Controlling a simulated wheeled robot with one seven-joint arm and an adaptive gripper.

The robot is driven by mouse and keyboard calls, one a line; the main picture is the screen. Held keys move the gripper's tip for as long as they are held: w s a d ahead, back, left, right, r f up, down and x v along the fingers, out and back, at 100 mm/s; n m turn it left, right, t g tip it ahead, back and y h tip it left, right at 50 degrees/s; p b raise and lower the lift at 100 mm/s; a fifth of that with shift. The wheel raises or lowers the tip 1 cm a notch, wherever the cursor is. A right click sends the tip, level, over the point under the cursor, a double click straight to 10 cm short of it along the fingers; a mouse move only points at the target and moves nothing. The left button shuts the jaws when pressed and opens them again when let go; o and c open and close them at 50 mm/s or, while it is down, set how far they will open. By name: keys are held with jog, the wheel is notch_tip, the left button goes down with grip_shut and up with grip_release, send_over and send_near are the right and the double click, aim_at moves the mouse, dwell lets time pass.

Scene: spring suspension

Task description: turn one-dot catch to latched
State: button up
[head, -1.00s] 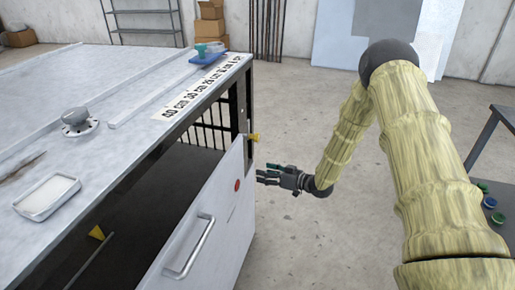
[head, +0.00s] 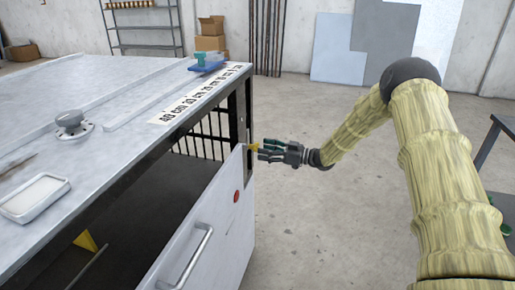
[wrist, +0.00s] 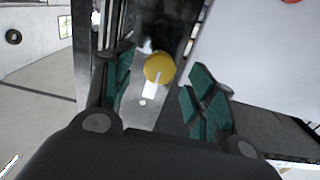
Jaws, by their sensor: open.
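A yellow catch (head: 254,147) sits at the right corner of the cabinet, by the top of the white front panel. In the wrist view the yellow round knob (wrist: 158,68) has a white strip and a small white dot below it, so I take it as the one-dot catch. My gripper (head: 262,150) is beside this catch, its fingers pointing left at it. In the wrist view my gripper (wrist: 158,92) is open, with the knob ahead between the green-padded fingers. I see no clear contact. A second yellow catch (head: 85,240) is at the cabinet's left; its dots are not visible.
The white front panel (head: 215,225) has a bar handle (head: 188,257) and a red spot (head: 236,196). The grey worktop (head: 100,85) holds a round knob, a white dish and a blue-green tool. The floor right of the cabinet is clear. A dark table stands at far right.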

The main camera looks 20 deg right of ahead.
jog(key=shift+x, duration=2.05)
